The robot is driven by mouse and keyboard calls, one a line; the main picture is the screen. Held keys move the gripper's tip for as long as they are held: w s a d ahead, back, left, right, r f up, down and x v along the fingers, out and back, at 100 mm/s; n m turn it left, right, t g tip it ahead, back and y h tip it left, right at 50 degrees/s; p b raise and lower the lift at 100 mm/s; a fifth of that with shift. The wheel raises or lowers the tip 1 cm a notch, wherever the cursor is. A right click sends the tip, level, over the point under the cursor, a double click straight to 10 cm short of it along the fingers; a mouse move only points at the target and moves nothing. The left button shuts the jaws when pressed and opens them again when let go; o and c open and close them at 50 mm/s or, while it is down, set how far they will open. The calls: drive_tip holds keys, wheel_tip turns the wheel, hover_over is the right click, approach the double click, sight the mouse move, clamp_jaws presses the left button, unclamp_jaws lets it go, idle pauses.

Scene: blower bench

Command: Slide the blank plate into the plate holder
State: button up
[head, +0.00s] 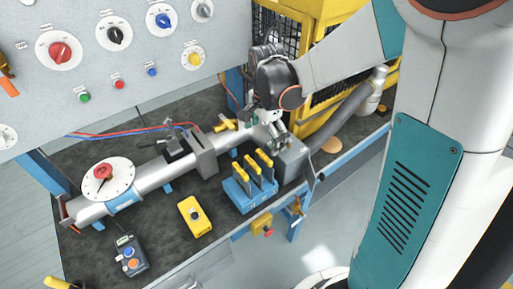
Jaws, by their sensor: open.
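A blue rack (238,198) stands on the bench, with upright dark plates with yellow top edges (253,166) in it. I cannot tell which of these, if any, is the blank plate. A grey upright block (204,153) sits across the pale pipe, left of the rack, and looks like the plate holder; its slot is not clear. My gripper (275,134) is above the pipe's right part, just behind the rack and apart from the yellow-edged plates. It is open, and I see nothing between its fingers. My arm hides part of the pipe behind it.
The pale pipe (150,177) runs along the bench, with a red-knobbed dial (104,172) at its left. A yellow button box (194,216) and a grey control box (131,256) lie in front. A grey box (290,158) stands right of the rack. A yellow cage (318,110) stands behind.

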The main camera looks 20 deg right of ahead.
sight(264, 165)
wheel_tip(264, 165, down, 8)
drive_tip(key=shift+s+b, duration=0.1)
drive_tip(key=shift+b, duration=1.1)
drive_tip(key=f, duration=0.1)
drive_tip(key=f+b, duration=0.1)
drive_tip(key=f, duration=0.1)
drive_tip(key=f+b, duration=0.1)
drive_tip(key=f, duration=0.1)
drive_tip(key=shift+s+f, duration=0.1)
drive_tip(key=shift+s, duration=0.15)
drive_tip(key=c, duration=1.8)
drive_tip(key=shift+s, duration=0.1)
drive_tip(key=shift+c, duration=0.5)
